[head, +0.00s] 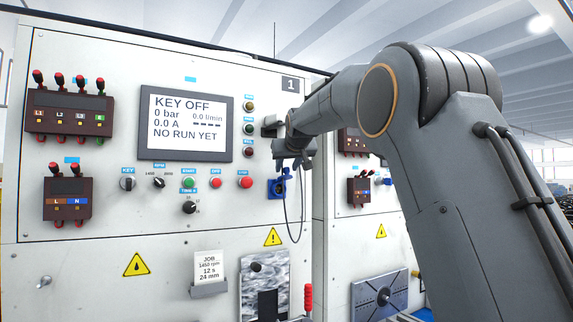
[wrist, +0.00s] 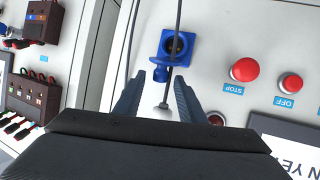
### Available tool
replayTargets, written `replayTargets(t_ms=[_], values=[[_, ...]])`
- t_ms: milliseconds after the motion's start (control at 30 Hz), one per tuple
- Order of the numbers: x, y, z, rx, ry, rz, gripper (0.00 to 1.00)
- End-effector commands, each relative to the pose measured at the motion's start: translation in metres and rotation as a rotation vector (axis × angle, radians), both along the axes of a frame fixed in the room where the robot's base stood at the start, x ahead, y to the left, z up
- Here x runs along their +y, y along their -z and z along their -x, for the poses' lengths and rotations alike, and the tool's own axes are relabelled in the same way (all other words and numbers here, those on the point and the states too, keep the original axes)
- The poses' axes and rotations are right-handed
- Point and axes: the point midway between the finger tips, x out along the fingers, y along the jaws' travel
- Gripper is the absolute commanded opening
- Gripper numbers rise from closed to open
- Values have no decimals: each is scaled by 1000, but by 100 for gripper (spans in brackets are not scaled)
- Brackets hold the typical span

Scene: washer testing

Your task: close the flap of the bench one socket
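The blue socket (wrist: 166,44) of bench one is on the white panel, just beyond my fingertips in the wrist view. Its dark round opening shows, so the flap does not cover it. A blue part (wrist: 160,74) juts from its near side; I cannot tell if this is the flap. In the head view the socket (head: 276,190) is just below my gripper (head: 293,163). In the wrist view my gripper (wrist: 156,92) has its two fingers apart. A thin grey rod with a small pale end (wrist: 164,106) shows between them; nothing appears gripped.
A dark cable (head: 289,220) hangs in a loop beside the socket. The red STOP button (head: 246,182) and OFF button (head: 215,182) are left of it. The bench screen (head: 186,122) reads KEY OFF. A second bench (head: 341,230) stands at right.

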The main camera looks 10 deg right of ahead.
Motion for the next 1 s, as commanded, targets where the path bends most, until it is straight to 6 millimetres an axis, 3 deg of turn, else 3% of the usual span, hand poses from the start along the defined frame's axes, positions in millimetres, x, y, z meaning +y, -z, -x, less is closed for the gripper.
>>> replayTargets(t_ms=[233, 600, 800, 1000], values=[[-1, 8, -21, 1, 0, 0, 37], [0, 10, -24, 0, 0, 0, 37], [-1, 10, -24, 0, 0, 0, 3], [-1, 11, -24, -2, 0, -1, 0]])
